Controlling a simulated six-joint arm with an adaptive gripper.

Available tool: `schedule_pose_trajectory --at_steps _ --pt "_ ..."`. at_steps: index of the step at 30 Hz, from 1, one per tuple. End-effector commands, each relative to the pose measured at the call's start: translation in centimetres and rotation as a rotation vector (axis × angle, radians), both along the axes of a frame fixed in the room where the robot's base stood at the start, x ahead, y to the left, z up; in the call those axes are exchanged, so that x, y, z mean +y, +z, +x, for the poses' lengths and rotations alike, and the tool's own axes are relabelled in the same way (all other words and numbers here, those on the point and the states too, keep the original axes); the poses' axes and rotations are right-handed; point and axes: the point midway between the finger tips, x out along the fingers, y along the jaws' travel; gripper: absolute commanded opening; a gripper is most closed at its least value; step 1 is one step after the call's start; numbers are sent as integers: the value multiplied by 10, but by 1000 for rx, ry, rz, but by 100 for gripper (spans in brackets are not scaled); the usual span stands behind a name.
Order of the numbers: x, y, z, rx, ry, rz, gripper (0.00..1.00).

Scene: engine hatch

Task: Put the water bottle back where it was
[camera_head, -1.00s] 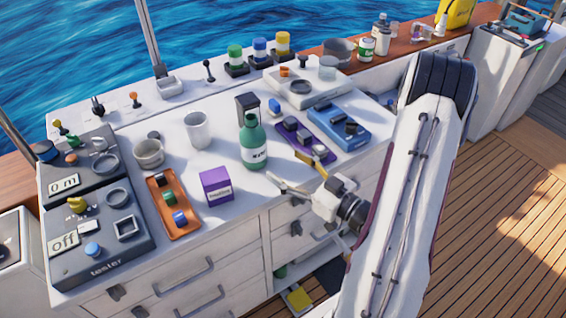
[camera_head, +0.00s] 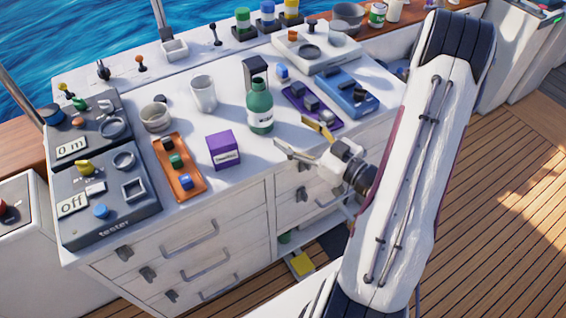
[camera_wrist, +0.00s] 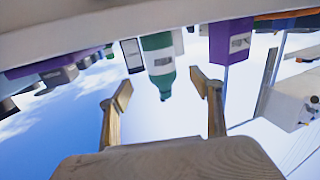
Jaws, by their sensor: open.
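The water bottle (camera_head: 260,108) is dark green with a white label and stands upright on the white counter (camera_head: 262,158). It shows upside down in the wrist view (camera_wrist: 158,58), between the two finger lines and beyond the tips. My gripper (camera_head: 295,134) is open and empty, in front and to the right of the bottle, apart from it. Its two fingers also show in the wrist view (camera_wrist: 163,88), spread wide. The bottle's original place is not marked in any view.
A purple box (camera_head: 223,150) and an orange tray (camera_head: 178,168) lie left of the bottle. A white cup (camera_head: 203,94) and a dark stand (camera_head: 254,72) are behind. A purple tray (camera_head: 312,106) and blue device (camera_head: 347,92) are to the right. Some counter is clear around the bottle.

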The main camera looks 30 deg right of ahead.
Motion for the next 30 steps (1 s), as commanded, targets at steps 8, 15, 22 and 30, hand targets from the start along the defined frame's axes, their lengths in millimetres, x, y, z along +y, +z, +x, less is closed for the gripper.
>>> schedule_pose_trajectory --at_steps 8,15,22,30 --pt "2 -2 22 131 -1 -153 64" --pt "-3 4 38 263 -39 -292 64" --pt "-8 20 46 372 -99 -394 64" --pt "-11 49 44 479 -190 -465 64"
